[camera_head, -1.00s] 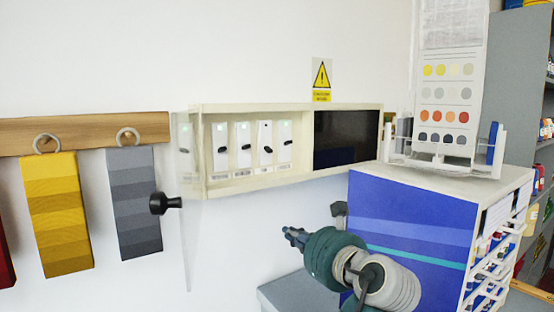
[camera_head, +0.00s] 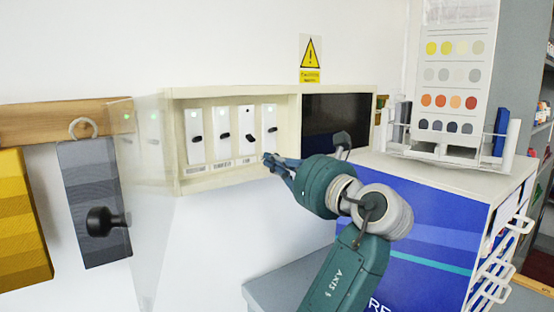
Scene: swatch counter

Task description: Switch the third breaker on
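A shallow cream breaker box (camera_head: 235,180) hangs on the wall, with a row of white breakers inside. The third breaker from the left (camera_head: 247,120) has a black lever and a dark spot at its top. The breakers beside it, such as the second (camera_head: 223,121) and the fourth (camera_head: 269,116), show green lights at the top.
A clear door (camera_head: 147,235) with a black knob (camera_head: 103,221) stands open left of the box. A dark panel (camera_head: 334,118) fills the box's right part. A blue cabinet (camera_head: 420,225) with a colour card stand (camera_head: 455,160) is at right. Grey swatches (camera_head: 95,190) hang left.

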